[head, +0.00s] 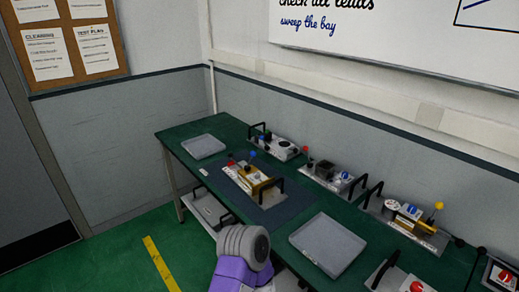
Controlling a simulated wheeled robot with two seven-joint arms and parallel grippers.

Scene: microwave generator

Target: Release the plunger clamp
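The plunger clamp is too small to make out for certain. A bench unit (246,176) with a brass-coloured block, a blue knob, a dark red knob and a black handle stands on a dark mat (291,205) on the green workbench (187,131). Another unit (409,226) with a brass-coloured part and an upright lever with a yellow ball stands farther right. I cannot tell whether either carries the clamp, or whether it is shut. A grey and purple arm link of mine shows at the bottom middle, in front of the bench. Neither gripper shows.
Grey trays lie at the left end (203,146) and front middle (327,245) of the bench. Other units stand along the back (281,147) (331,177) and at the right (400,283). A lower shelf (208,212) holds something. Green floor is open at left.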

